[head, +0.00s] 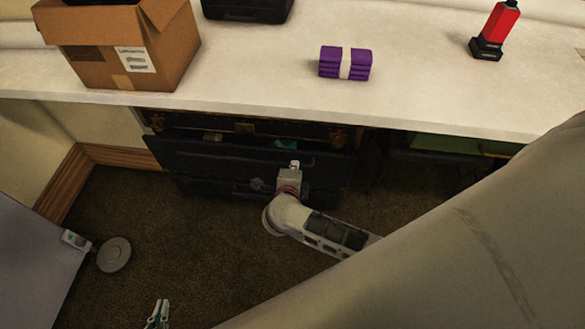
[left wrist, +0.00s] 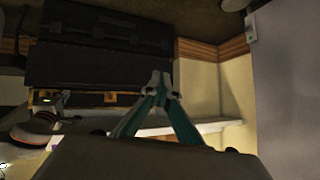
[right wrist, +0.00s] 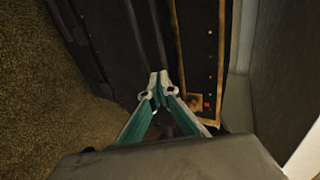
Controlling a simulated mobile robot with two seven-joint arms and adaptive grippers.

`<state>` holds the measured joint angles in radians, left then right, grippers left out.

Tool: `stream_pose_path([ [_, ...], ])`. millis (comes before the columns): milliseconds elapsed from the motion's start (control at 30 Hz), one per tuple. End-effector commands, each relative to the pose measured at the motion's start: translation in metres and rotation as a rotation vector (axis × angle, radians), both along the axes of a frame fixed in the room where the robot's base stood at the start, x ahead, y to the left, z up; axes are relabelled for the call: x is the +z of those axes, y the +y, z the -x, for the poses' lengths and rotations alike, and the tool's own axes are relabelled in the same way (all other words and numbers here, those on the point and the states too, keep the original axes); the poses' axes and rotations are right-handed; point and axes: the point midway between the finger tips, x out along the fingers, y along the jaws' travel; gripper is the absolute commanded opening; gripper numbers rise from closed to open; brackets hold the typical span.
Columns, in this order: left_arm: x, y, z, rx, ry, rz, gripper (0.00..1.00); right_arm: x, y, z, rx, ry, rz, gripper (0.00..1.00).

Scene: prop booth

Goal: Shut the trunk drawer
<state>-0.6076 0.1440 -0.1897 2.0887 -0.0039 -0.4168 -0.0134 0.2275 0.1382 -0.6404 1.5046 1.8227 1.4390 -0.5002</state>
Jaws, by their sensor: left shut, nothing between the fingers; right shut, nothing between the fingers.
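The black trunk (head: 322,131) with brass trim sits under the counter. Its drawer (head: 215,163) stands partly out, with a teal item (head: 284,143) showing behind its front. The trunk's dark front also shows in the left wrist view (left wrist: 100,60), and its brass-edged side in the right wrist view (right wrist: 200,45). My right gripper is at the drawer front; its fingers are hidden in the head view, but its shut tips (right wrist: 160,80) show against the dark drawer; contact is unclear. My left gripper (head: 163,301) is shut and empty, low in front of the trunk, apart from it.
The counter (head: 255,85) overhangs the trunk and carries a cardboard box (head: 135,50), a purple bundle (head: 345,63) and a red-and-black object (head: 496,30). Brown carpet (head: 215,240) is clear before the trunk. A wall with wooden baseboard (head: 72,180) stands left.

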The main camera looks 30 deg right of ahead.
Motion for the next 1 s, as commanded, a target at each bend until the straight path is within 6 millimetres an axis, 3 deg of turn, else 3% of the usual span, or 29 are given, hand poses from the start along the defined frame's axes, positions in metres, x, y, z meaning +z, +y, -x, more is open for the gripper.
stream_pose_path([
  [100,-0.004,-0.002,0.0,-0.005,0.0,0.002,0.0,-0.016,-0.012,-0.014,0.0,0.005,0.004,0.0],
  [300,-0.003,-0.004,-0.003,-0.009,-0.008,0.006,0.0,-0.029,-0.024,-0.034,0.001,0.004,0.001,0.0],
  [867,-0.001,-0.006,-0.006,-0.012,-0.016,0.007,0.0,-0.031,-0.031,-0.045,0.0,-0.002,-0.001,0.0],
  [1000,-0.005,-0.006,-0.003,-0.012,-0.008,0.008,0.0,-0.032,-0.039,-0.058,-0.002,-0.001,-0.001,0.0],
])
